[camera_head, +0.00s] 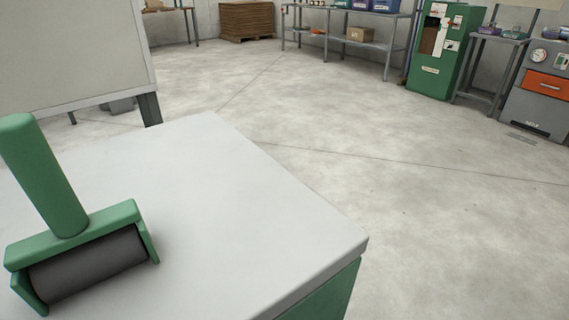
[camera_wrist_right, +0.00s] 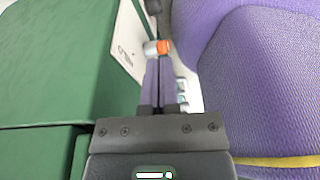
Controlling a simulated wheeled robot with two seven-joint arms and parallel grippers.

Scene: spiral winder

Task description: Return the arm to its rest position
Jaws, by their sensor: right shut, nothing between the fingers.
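My right gripper (camera_wrist_right: 160,68) shows in the right wrist view. Its two slim fingers lie side by side, shut, with nothing held between them. It hangs in a narrow gap between a green cabinet-like body (camera_wrist_right: 60,65) on the left and a large purple textured surface (camera_wrist_right: 265,75) on the right. Neither gripper shows in the head view, and my left gripper is in no frame.
A green-handled roller with a dark drum (camera_head: 90,265) sits on a white-topped green cabinet (camera_head: 250,210). In the wrist view, an orange-and-grey part (camera_wrist_right: 163,47) shows at the fingertips; contact is unclear. Open concrete floor (camera_head: 430,190) lies beyond the cabinet.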

